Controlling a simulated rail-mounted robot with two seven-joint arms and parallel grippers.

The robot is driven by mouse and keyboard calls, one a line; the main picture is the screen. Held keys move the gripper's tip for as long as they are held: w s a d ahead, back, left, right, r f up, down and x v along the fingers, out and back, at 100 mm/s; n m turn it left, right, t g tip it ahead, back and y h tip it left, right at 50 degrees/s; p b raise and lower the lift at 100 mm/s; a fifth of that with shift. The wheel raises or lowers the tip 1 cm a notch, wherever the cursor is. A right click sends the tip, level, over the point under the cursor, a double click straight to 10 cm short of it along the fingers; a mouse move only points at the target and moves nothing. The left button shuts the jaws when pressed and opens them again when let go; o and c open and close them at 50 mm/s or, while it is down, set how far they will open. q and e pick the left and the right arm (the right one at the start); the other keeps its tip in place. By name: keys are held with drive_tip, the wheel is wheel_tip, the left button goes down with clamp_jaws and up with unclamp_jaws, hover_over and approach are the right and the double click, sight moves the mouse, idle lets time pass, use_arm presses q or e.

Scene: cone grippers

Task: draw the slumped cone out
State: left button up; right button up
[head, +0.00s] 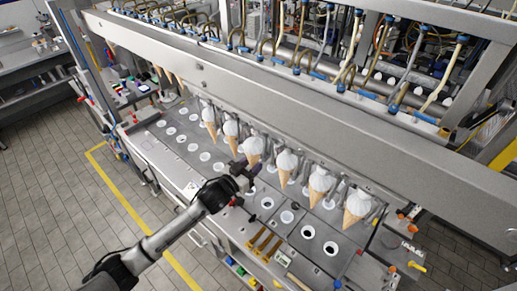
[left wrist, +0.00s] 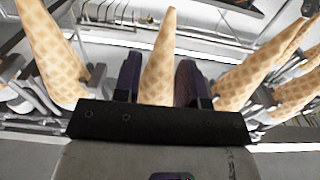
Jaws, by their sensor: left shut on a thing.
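A row of wafer cones with white tops hangs along the front of the machine in the head view. My left gripper (head: 243,170) reaches one of them, the cone (head: 253,147) left of the row's middle, and partly hides its wafer. In the left wrist view my left gripper (left wrist: 159,82) is shut on this cone (left wrist: 158,55), one dark finger on each side. Its white top is hidden there. I cannot tell from its shape whether it is slumped. My right gripper is not in view.
Neighbouring cones (head: 230,130) and (head: 286,166) hang close on both sides. Below lies a steel deck (head: 180,158) with rows of round holes. Gold-coloured bars (head: 263,243) lie near its front edge. The machine's long beam (head: 300,128) runs above the cones.

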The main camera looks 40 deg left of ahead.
use_arm(q)
drive_tip(key=s+p, duration=0.2)
drive_tip(key=s, duration=0.4)
drive_tip(key=shift+s+a, duration=0.15)
drive_tip(key=shift+a, duration=0.05)
idle(0.6)
idle(0.5)
